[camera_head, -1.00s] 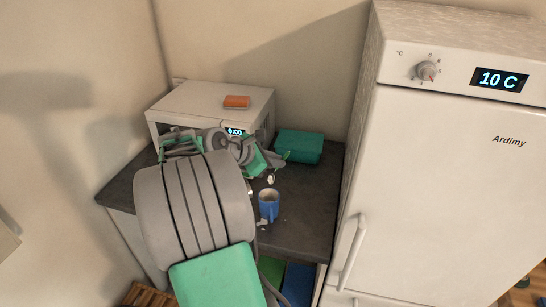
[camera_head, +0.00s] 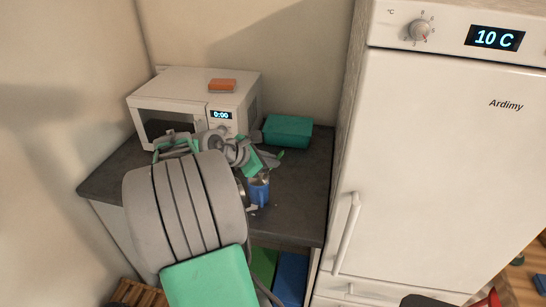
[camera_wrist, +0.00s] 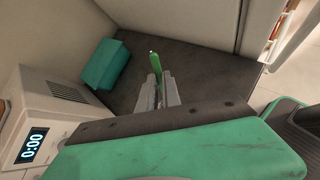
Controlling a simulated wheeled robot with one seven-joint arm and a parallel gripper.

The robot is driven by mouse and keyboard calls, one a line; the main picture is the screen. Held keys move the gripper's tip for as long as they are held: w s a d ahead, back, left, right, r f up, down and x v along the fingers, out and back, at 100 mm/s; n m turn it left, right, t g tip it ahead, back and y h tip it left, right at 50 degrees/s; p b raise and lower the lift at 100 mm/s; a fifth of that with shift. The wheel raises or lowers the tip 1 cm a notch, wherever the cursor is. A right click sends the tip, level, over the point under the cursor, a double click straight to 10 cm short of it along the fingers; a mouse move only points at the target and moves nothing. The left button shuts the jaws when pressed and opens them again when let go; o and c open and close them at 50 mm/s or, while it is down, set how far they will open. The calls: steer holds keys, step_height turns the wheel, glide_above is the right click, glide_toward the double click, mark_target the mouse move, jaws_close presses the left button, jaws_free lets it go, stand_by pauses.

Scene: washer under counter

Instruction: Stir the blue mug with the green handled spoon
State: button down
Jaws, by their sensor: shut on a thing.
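The blue mug (camera_head: 259,193) stands upright on the dark counter, with my gripper (camera_head: 268,163) right above its rim. In the wrist view my gripper (camera_wrist: 159,90) is shut on the spoon, whose green handle (camera_wrist: 154,63) sticks up between the fingers. The spoon's lower end is hidden. I cannot tell for sure whether it is inside the mug. The mug does not show in the wrist view.
A white microwave (camera_head: 171,117) with an orange sponge-like block (camera_head: 222,85) on top stands at the back left. A teal box (camera_head: 288,131) sits behind the mug. A tall white fridge (camera_head: 440,170) bounds the counter (camera_head: 303,205) on the right.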

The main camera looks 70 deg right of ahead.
mark_target(267, 175)
steer(key=shift+w+a+f+b, duration=0.15)
steer(key=shift+w+f, duration=0.3)
steer(key=shift+f, duration=0.6)
steer(key=shift+w+d+f+b, duration=0.15)
steer(key=shift+w+f, duration=0.25)
steer(key=shift+f, duration=0.6)
steer(key=shift+w+a+f+b, duration=0.2)
steer(key=shift+w+f, duration=0.25)
steer(key=shift+f, duration=0.6)
